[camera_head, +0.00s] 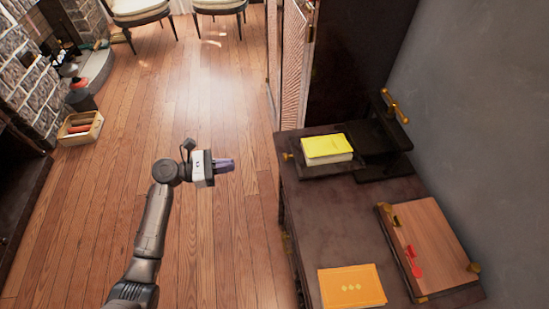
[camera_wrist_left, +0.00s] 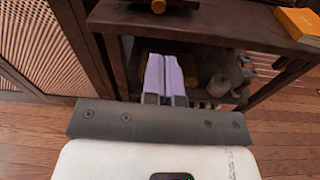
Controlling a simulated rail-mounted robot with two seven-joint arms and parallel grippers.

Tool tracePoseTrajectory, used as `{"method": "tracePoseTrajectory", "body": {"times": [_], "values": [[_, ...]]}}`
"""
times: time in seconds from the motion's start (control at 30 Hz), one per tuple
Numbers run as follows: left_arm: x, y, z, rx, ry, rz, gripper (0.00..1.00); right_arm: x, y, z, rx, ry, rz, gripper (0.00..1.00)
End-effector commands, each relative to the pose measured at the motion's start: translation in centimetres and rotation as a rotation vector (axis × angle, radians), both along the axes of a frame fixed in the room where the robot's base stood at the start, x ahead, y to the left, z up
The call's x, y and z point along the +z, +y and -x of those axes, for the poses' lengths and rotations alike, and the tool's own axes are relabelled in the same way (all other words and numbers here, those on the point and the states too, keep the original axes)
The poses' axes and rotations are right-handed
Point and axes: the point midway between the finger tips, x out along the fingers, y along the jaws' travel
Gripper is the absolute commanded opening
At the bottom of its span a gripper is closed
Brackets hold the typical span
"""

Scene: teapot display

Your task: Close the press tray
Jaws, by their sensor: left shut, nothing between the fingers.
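The dark press (camera_head: 375,140) with a brass handle on top stands at the back of the dark table, against the grey wall. Its press tray (camera_head: 318,170) sticks out to the left, with a yellow book (camera_head: 326,148) lying on it. A brass knob (camera_head: 287,156) is on the tray's left end; it also shows in the left wrist view (camera_wrist_left: 158,6). My left gripper (camera_head: 232,164), with purple fingers, is shut and empty, left of the knob and apart from it. In the left wrist view the fingers (camera_wrist_left: 165,78) point towards the table's open shelf.
An orange book (camera_head: 350,287) and a wooden board (camera_head: 432,242) with a red item lie on the dark table (camera_head: 335,225). Items stand on the shelf below. A lattice door (camera_head: 296,55) is behind the table. The wooden floor around my left arm is clear.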

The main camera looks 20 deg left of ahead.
Motion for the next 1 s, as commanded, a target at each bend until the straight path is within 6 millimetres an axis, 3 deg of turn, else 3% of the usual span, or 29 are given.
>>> {"method": "tracePoseTrajectory", "body": {"times": [0.27,0.7,1.0], "values": [[-0.2,-1.1,-0.7,0.003,0.073,0.048,0.00,-0.7,-0.1,0.0,0.001,0.000,0.002,0.43],[-0.9,-7.7,-5.0,0.003,0.070,0.046,0.00,-3.9,-0.3,0.0,0.007,-0.002,0.011,0.43],[-1.0,-10.9,-7.0,0.003,0.070,0.044,0.00,-5.8,-0.2,-0.1,0.004,-0.002,0.007,0.43]]}}
